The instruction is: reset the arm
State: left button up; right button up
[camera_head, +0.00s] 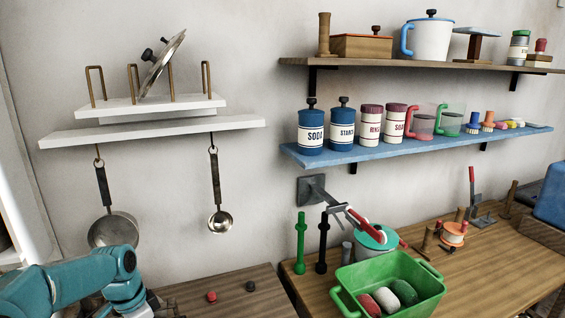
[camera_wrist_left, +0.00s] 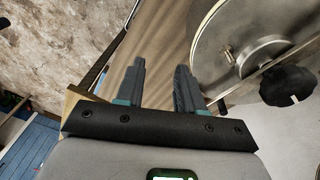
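My left arm (camera_head: 70,283), teal and jointed, comes in at the lower left of the head view. Its gripper does not show clearly there. In the left wrist view my left gripper (camera_wrist_left: 160,80) has its two dark fingers apart, with nothing held between them. A round metal lid-like disc (camera_wrist_left: 225,35) with a black knob (camera_wrist_left: 288,86) lies just right of the fingers; I cannot tell whether they touch. My right arm and right gripper are not in view.
A wooden counter (camera_head: 480,265) carries a green basin (camera_head: 350,300), with a wall tap (camera_head: 345,212) behind it. A white shelf (camera_head: 150,131) has a pan (camera_head: 113,229) and a ladle (camera_head: 220,221) hanging below. A blue shelf (camera_head: 400,148) holds canisters.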

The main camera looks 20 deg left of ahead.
pick_arm(q)
jog(key=s+d+f+n+h, duration=0.1)
jog(key=d+f+n+h, duration=0.15)
jog(key=d+f, duration=1.7)
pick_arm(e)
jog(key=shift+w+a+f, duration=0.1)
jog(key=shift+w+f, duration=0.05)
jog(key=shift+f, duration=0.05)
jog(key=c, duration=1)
pick_arm(q)
jog(key=s+d+f+n, duration=0.5)
jog(key=s+d+f, duration=0.2)
jog(key=s+d, duration=0.3)
jog(key=s, duration=0.3)
jog(key=shift+s+d+f, duration=0.15)
jog(key=shift+s+d, duration=0.15)
jog(key=shift+d, duration=0.05)
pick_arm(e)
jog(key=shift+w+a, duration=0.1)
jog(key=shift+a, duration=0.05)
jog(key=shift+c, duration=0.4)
